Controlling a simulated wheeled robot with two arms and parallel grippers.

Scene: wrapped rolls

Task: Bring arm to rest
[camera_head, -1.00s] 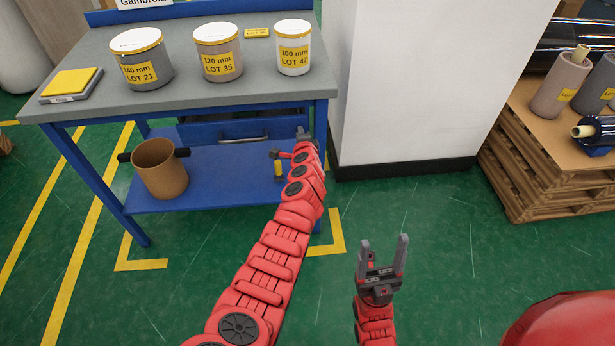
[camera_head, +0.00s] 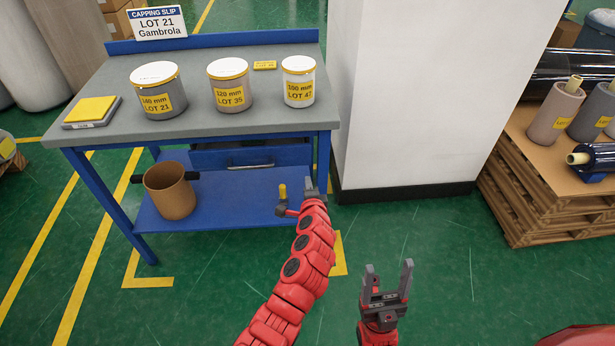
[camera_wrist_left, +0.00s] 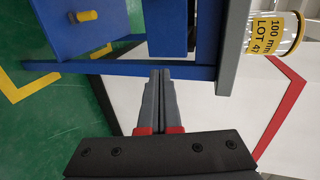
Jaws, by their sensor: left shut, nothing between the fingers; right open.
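My left arm reaches up from the bottom of the head view. Its gripper (camera_head: 309,184) is in front of the right end of the blue workbench (camera_head: 222,138), at about the height between top and lower shelf. In the left wrist view the left gripper's fingers (camera_wrist_left: 159,84) are closed together with nothing between them, in front of a blue bench rail. My right gripper (camera_head: 388,277) is at the lower right of the head view, pointing up, with its fingers apart and empty, over the green floor.
On the bench stand three lidded cans: LOT 21 (camera_head: 160,93), LOT 35 (camera_head: 229,88) and LOT 47 (camera_head: 298,84). A brown bin (camera_head: 170,193) is on the lower shelf. A white pillar (camera_head: 420,100) adjoins the bench. Stacked pallets (camera_head: 530,195) with rolls stand right.

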